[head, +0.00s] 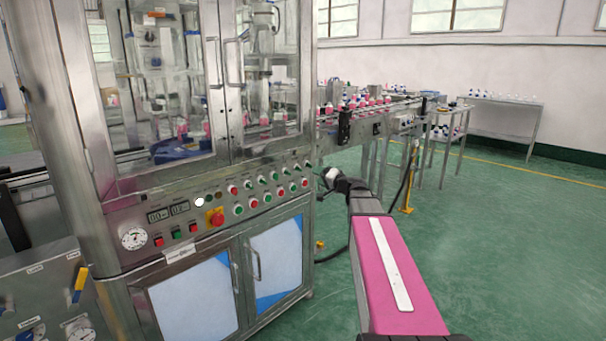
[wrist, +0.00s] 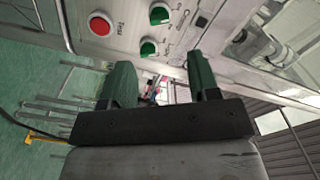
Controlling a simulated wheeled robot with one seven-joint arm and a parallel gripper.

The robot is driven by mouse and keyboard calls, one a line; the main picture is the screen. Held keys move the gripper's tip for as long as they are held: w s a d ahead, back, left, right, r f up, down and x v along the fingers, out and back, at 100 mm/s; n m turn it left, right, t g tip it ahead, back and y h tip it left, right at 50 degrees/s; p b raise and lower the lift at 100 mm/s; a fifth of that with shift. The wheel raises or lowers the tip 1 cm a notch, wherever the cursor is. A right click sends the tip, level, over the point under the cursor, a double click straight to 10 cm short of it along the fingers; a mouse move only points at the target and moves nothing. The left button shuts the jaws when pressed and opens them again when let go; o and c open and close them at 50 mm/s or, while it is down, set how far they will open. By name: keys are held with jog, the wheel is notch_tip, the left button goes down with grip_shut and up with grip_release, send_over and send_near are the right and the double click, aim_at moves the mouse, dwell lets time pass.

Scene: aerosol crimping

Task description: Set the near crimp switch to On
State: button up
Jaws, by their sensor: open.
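The machine's control panel (head: 185,215) carries rows of small green switches and red and green buttons in the head view. In the wrist view, two green switches, an upper one (wrist: 159,14) and a lower one (wrist: 148,47), sit on the panel's edge part beside a red button (wrist: 100,25). In the head view my gripper (head: 328,178) is just right of the panel's right end.
Glass doors with metal handles (head: 240,85) rise above the panel, and cabinet doors (head: 275,255) are below it. A conveyor (head: 385,105) with pink bottles runs off to the right behind my arm. A yellow floor stand (head: 406,209) is beyond it. The green floor at right is clear.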

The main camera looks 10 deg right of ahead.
aim_at(299, 169)
jog(key=x, duration=1)
jog(key=shift+w+a, duration=0.2)
jog(key=shift+w, duration=0.05)
jog(key=c, duration=0.9)
